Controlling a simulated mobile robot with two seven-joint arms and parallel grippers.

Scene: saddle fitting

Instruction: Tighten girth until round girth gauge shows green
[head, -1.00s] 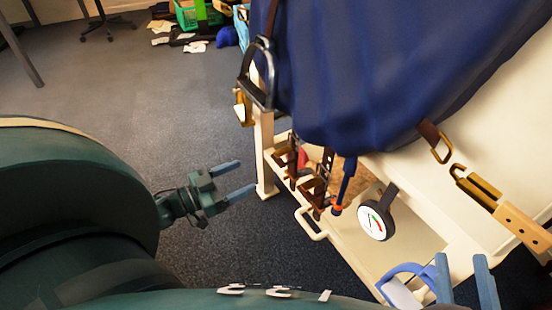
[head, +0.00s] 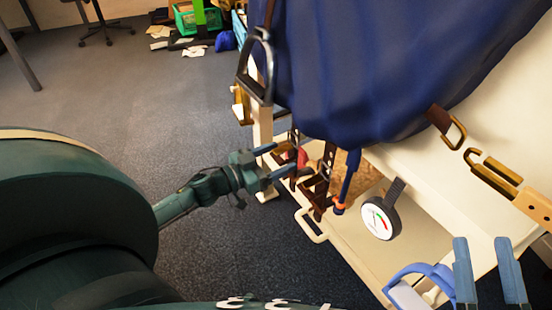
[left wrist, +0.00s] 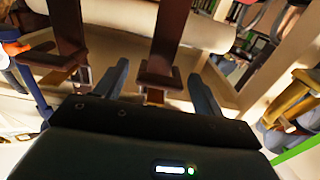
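The round girth gauge (head: 380,219) hangs on a dark strap below the blue saddle cloth (head: 390,70). Its white face shows coloured marks; the needle is too small to read. Brown girth straps with buckles (head: 318,186) hang left of it. My left gripper (head: 272,160) is open, its fingers pointing at the left strap. In the left wrist view a brown strap (left wrist: 168,45) with a buckle lies ahead between the open fingers (left wrist: 160,88); contact is not visible. My right gripper (head: 488,270) is open and empty at the lower right.
A metal stirrup (head: 255,68) hangs left of the cloth. Gold buckles (head: 490,175) lie at the right. A blue-handled thing (head: 415,278) sits on the cream stand's shelf (head: 370,258) near my right gripper. Open floor (head: 130,110) lies left.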

